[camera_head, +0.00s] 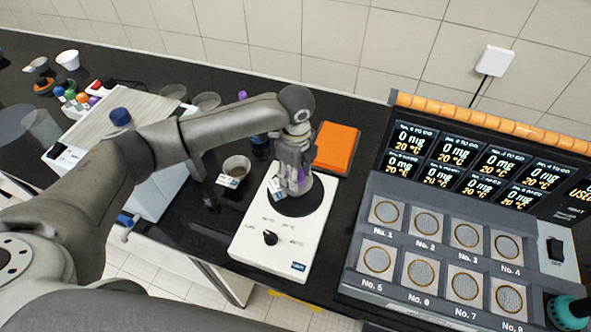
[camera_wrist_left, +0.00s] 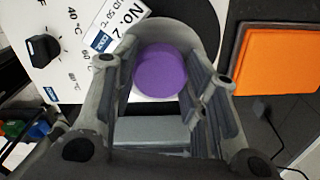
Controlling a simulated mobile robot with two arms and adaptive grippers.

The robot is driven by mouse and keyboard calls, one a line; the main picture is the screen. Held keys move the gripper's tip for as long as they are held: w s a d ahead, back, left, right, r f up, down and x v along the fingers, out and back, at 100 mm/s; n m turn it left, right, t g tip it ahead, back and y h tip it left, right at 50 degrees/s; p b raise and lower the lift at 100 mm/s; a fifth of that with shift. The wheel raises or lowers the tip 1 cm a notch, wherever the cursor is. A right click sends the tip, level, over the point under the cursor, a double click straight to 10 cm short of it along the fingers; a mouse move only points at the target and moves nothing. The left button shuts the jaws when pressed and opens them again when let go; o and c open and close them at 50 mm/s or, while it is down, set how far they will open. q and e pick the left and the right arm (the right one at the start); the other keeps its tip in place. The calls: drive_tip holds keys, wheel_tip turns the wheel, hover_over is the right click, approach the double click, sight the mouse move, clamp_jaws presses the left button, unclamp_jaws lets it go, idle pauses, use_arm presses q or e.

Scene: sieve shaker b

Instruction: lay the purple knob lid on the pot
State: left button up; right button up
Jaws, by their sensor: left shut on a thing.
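The purple knob lid (camera_wrist_left: 160,70) sits between the fingers of my left gripper (camera_head: 295,172), which is shut on it. My left gripper (camera_wrist_left: 158,100) points down right at the pot. The fingers hide much of the lid and pot, so I cannot tell whether the lid touches the rim. My right gripper is not in view.
The white heater (camera_head: 262,250) has a black dial. An orange pad (camera_head: 336,148) lies right behind the pot. A small labelled cup (camera_head: 237,166) stands to its left. A large control panel (camera_head: 455,190) fills the right side. Several bottles and dishes stand at the far left.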

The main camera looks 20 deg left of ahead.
use_arm(q)
drive_tip(key=o, duration=1)
wheel_tip(320, 180, up, 2)
drive_tip(key=shift+r+p, duration=0.2)
drive_tip(key=shift+p, duration=0.95)
drive_tip(key=shift+r, duration=2.3)
